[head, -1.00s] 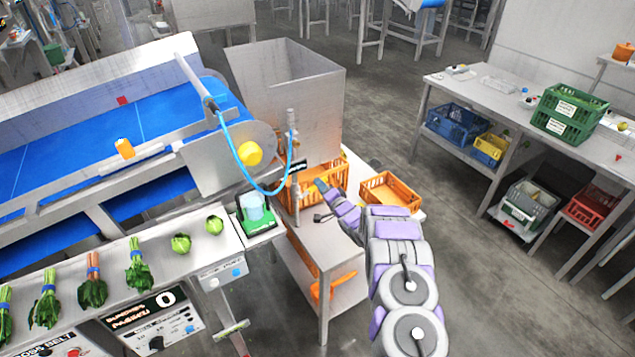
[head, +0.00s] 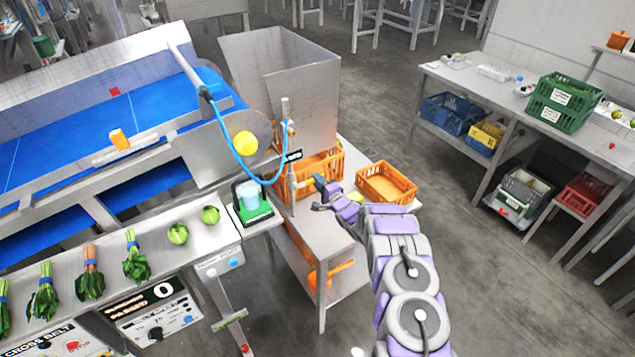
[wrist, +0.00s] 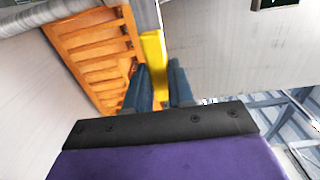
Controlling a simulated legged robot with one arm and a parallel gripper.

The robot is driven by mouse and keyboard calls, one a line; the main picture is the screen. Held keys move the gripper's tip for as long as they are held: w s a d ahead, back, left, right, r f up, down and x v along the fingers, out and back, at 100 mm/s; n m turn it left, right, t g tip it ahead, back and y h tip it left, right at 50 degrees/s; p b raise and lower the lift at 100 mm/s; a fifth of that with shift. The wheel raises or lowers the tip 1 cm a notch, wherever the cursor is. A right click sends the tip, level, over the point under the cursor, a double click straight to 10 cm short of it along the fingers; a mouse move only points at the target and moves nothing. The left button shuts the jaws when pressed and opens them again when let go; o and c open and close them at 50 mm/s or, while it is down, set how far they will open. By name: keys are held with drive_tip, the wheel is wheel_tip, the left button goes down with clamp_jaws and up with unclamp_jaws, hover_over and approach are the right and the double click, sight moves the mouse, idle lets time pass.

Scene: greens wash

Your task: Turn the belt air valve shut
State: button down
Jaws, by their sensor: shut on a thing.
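The belt air valve is on the upright grey pipe (head: 287,135) in front of the steel hopper, where a blue hose (head: 238,160) runs across from the belt frame. My gripper (head: 318,195) is beside the lower part of this pipe, at its right. In the wrist view, a yellow bar (wrist: 153,50), which looks like the valve's lever, runs down between the dark fingertips of my gripper (wrist: 156,82). The fingers are shut on it. The lever is hidden or too small to make out in the head view, so its angle to the pipe is unclear.
An orange crate (head: 312,172) stands behind the pipe, and another orange crate (head: 388,183) is to the right. A green device (head: 252,205) is left of the pipe. The blue belt (head: 60,140) fills the left side. Open floor (head: 500,260) lies to the right.

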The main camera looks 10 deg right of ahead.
drive_tip(key=shift+d+f, duration=0.2)
drive_tip(key=c, duration=1)
unclamp_jaws()
drive_tip(key=shift+d, duration=0.1)
drive_tip(key=shift+o, duration=0.2)
drive_tip(key=shift+s, duration=0.15)
drive_tip(key=v, duration=1.7)
drive_tip(key=shift+d, duration=0.1)
